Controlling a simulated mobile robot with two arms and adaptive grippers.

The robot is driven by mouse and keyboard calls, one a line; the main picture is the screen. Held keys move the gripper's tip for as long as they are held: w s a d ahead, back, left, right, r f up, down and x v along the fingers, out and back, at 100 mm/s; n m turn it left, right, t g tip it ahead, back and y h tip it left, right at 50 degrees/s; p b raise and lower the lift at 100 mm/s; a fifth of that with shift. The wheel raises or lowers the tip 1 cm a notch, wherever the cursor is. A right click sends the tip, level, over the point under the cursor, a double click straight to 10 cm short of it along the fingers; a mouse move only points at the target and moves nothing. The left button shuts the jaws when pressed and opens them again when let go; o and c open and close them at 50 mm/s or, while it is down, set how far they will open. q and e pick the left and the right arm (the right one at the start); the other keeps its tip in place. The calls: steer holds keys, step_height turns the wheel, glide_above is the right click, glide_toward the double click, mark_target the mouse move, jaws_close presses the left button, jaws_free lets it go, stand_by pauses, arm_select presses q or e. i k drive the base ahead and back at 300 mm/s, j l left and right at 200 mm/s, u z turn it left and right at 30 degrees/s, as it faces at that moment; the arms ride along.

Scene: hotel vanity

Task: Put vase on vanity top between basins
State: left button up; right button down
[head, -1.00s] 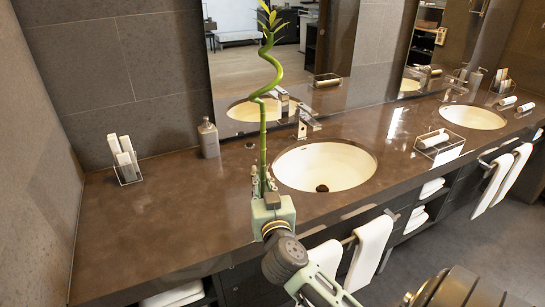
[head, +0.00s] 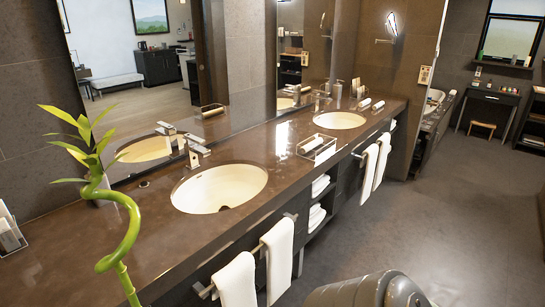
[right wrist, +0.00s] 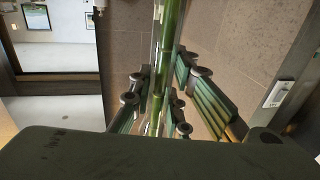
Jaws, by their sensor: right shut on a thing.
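The green spiral bamboo stalk (head: 122,215) of the vase stands large at the left of the head view, its leaves at the top. Its lower part and the vase body are cut off there. In the right wrist view my right gripper (right wrist: 165,88) is shut around the upright stem (right wrist: 164,60); the vase's own outline is hard to make out. The brown vanity top (head: 90,238) carries a near basin (head: 218,190) and a far basin (head: 340,121). The held stalk is to the left of both basins in the head view. My left gripper is not in view.
A wire rack with a rolled towel (head: 316,146) stands between the basins, with bare counter around it. Faucets (head: 196,150) and the mirror line the back. Towels (head: 277,258) hang on bars at the front edge. A white towel holder (head: 9,235) is at far left.

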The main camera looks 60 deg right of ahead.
mark_target(269, 134)
steer(key=l, duration=0.8)
steer(key=i+l+z, duration=0.1)
steer(key=l, duration=0.7)
